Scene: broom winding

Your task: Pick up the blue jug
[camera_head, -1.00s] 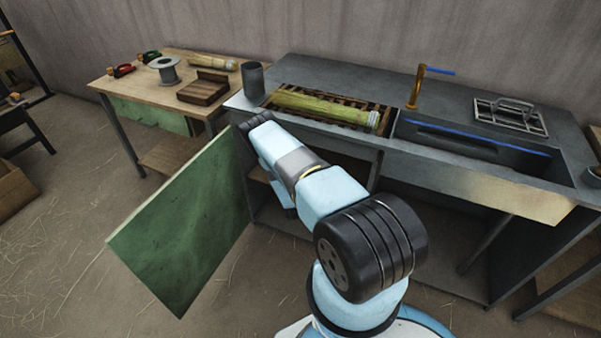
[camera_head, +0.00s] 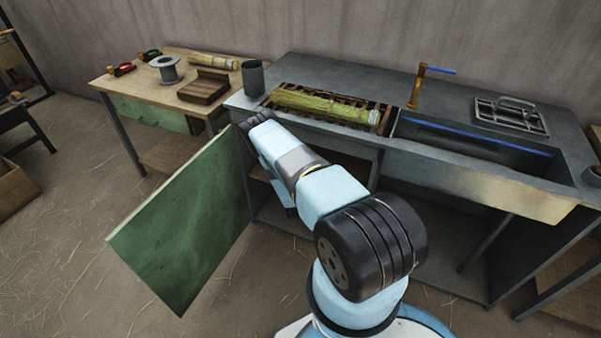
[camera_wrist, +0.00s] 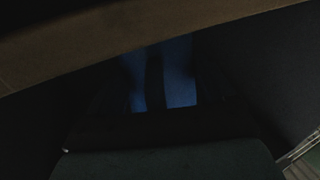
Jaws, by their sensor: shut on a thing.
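The blue jug (camera_wrist: 178,75) shows only in the wrist view, as dim blue patches in deep shadow. A dark upright bar crosses in front of it. My gripper (camera_wrist: 155,88) is shut on the jug, though its fingers are hard to make out in the dark. In the head view my arm reaches to the cupboard under the grey bench, beside the open green door (camera_head: 185,220). The gripper and jug are hidden there. I cannot tell whether the jug is lifted off its shelf.
The green door stands open just left of my arm. The grey bench top (camera_head: 330,72) is above, with a grey cup (camera_head: 252,78), a straw bundle (camera_head: 320,107) and a brass tap (camera_head: 417,87). A wooden table (camera_head: 140,87) stands at the left.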

